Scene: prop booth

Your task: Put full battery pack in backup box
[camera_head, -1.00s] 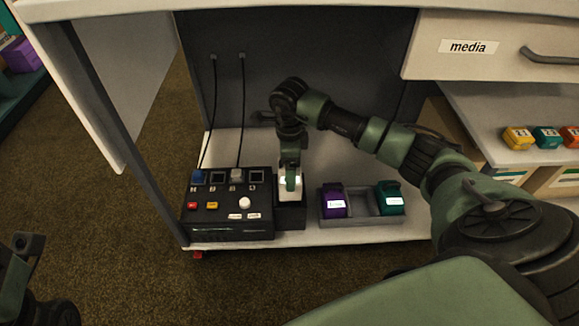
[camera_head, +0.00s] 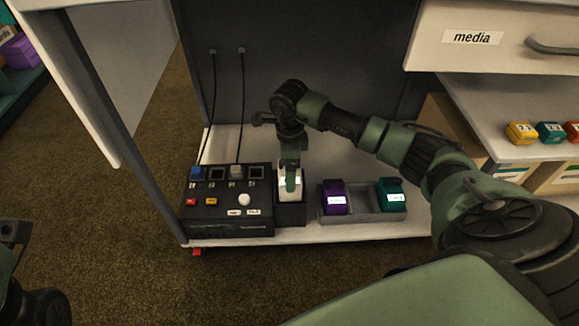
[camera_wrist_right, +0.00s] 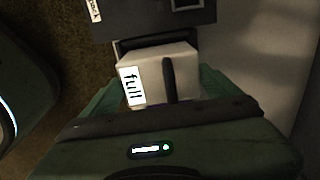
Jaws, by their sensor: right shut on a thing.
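The white battery pack (camera_head: 291,190) is upright at the mouth of a small open black box (camera_head: 291,214). Its lower end meets the box rim; how deep it sits is hidden. In the right wrist view the pack (camera_wrist_right: 183,73) shows a "full" label and a dark stripe, with a dark box rim (camera_wrist_right: 122,47) just behind it. My right gripper (camera_head: 291,178) points down and is shut on the pack, its green fingers on either side. Only a piece of my left arm shows at the lower left edge; its fingers are out of view.
A black console (camera_head: 228,212) with sockets, buttons and cables stands directly left of the box. A grey tray (camera_head: 363,215) with a purple pack (camera_head: 334,199) and a teal pack (camera_head: 390,195) is at its right. A drawer labelled "media" (camera_head: 474,38) is at upper right.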

